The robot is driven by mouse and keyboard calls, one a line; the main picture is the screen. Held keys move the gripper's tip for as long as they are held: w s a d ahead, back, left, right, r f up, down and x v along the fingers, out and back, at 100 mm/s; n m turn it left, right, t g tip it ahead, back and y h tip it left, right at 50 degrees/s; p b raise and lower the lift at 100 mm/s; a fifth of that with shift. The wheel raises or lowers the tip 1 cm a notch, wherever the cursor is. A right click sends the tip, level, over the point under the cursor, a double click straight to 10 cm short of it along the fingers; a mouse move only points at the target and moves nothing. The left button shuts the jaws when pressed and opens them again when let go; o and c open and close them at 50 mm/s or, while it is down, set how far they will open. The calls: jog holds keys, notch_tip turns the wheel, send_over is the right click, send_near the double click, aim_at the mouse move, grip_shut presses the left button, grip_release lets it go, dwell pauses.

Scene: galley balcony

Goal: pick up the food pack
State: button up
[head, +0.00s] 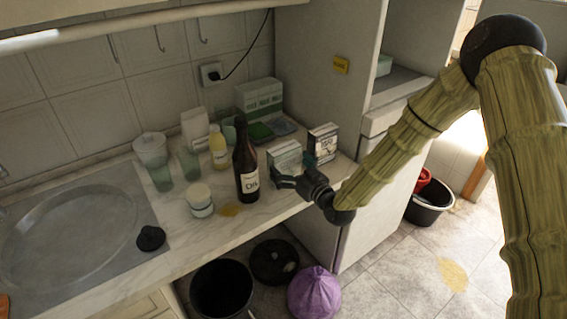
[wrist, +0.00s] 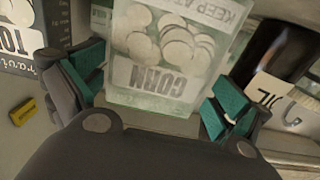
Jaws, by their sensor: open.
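A pale green-white food pack (head: 284,157) stands upright on the counter, right of the dark bottle. In the wrist view the pack (wrist: 155,70) appears upside down, with "CORN" lettering and pale round shapes printed on it. My gripper (head: 296,172) is at the counter's front edge, close to the pack. In the wrist view my gripper (wrist: 152,92) is open, with one teal-padded finger on each side of the pack. Small gaps seem to show at the sides; contact is hard to tell. The pack's lower part is hidden in the head view.
A second box (head: 322,142) stands just right of the pack, and the dark bottle (head: 245,160) just left. Behind are a green-white carton (head: 260,97) and a green container (head: 260,132). A white jar (head: 200,200) stands front left. The tall cabinet (head: 325,75) bounds the right.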

aim_at(288, 163)
jog(key=shift+p+x, duration=0.4)
jog(key=shift+x, duration=1.1)
jog(key=c, duration=1)
jog(key=shift+r, duration=0.1)
